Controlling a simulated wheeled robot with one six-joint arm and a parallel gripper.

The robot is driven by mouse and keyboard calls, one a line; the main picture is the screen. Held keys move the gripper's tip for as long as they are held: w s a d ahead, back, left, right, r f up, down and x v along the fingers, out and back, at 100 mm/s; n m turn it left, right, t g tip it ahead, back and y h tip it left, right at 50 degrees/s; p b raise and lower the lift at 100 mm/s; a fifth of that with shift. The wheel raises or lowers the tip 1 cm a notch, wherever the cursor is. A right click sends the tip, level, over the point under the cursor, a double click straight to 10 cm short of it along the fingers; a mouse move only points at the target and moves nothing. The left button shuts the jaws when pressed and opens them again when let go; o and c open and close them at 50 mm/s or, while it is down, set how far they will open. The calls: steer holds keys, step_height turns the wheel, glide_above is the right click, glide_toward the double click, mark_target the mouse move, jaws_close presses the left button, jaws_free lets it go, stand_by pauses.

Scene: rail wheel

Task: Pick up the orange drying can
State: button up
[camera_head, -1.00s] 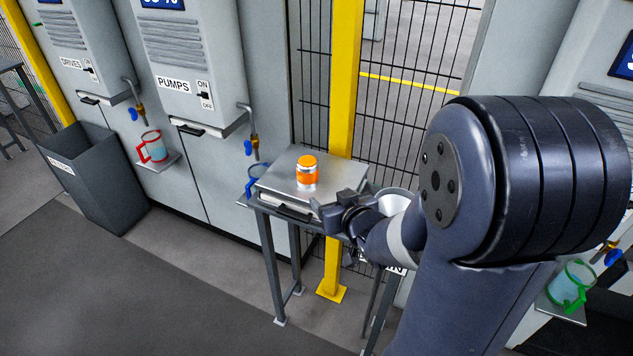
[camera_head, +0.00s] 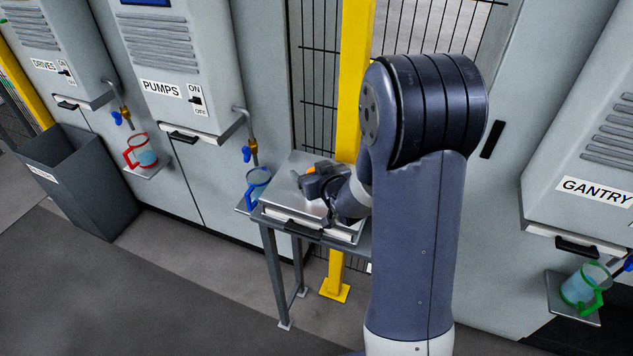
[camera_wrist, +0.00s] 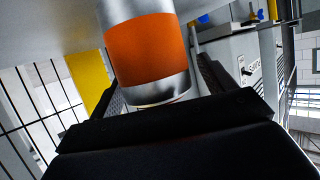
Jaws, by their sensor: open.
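The orange drying can (camera_wrist: 142,50), with a broad orange band and silver ends, stands between my gripper's fingers in the wrist view. In the head view only a bit of the orange can (camera_head: 328,168) shows; my gripper and wrist hide the rest. It stands on a silver plate-like box top (camera_head: 285,196) on a small grey table. My gripper (camera_wrist: 160,88) is open, with one dark finger on each side of the can. Whether either finger touches it I cannot tell. In the head view my gripper (camera_head: 314,187) is low over the box top.
A blue-handled jug (camera_head: 258,185) stands just left of the table. A yellow post (camera_head: 352,90) rises close behind it, beside a black mesh fence. A red-handled jug (camera_head: 140,152) and a dark bin (camera_head: 80,180) are further left. A green-handled jug (camera_head: 584,285) is at right.

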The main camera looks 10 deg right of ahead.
steer(key=shift+c, duration=0.2)
steer(key=c, duration=1.1)
